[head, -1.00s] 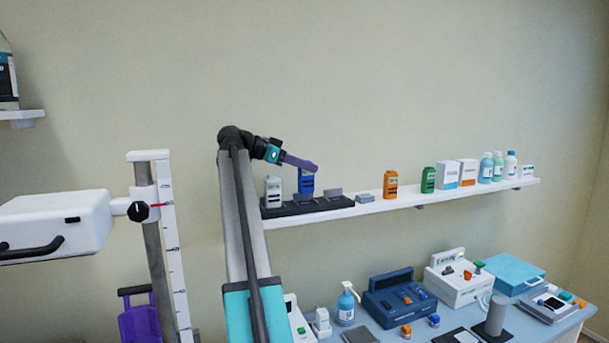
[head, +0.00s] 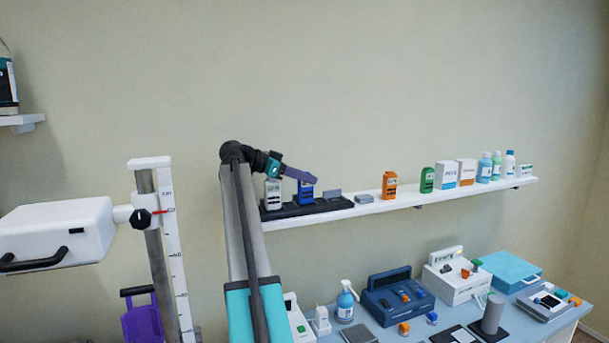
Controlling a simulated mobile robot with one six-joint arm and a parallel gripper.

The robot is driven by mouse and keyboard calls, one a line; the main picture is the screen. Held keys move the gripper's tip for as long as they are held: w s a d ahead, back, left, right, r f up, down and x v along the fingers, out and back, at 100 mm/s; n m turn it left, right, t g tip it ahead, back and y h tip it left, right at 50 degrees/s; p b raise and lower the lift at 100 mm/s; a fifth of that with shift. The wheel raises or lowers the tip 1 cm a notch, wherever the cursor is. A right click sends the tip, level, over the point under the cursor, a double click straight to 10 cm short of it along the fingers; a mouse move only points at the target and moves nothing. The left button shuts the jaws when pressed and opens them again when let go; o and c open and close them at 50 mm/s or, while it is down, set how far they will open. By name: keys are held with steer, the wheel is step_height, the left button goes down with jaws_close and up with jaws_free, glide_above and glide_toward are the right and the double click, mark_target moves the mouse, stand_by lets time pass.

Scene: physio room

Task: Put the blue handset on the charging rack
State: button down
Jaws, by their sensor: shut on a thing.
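The blue handset (head: 305,192) is upright at the black charging rack (head: 330,205) on the white wall shelf. Its lower end is at the rack's top, in the slot place just right of the white handset (head: 273,195). From this view I cannot tell whether it is fully seated. My gripper (head: 301,174) is shut on the upper part of the blue handset, and its purple finger hides the handset's top. The white handset stands upright at the rack's left end.
Below is a blue table crowded with devices. A white height-scale column (head: 168,240) stands left of my arm.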

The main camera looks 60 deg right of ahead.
steer(key=shift+f, duration=0.2)
steer(key=c, duration=1.5)
jaws_free()
steer(key=shift+c, duration=0.2)
steer(key=shift+r, duration=0.15)
steer(key=shift+w+a+r+b, duration=0.1)
steer(key=shift+w+a+b, duration=0.25)
steer(key=b+v, duration=0.4)
steer(key=v, duration=0.6)
steer(key=shift+w+a, duration=0.15)
steer(key=shift+a, duration=0.05)
steer(key=shift+w+a+r, duration=0.1)
steer(key=shift+a+r, duration=0.1)
steer(key=shift+a, duration=0.05)
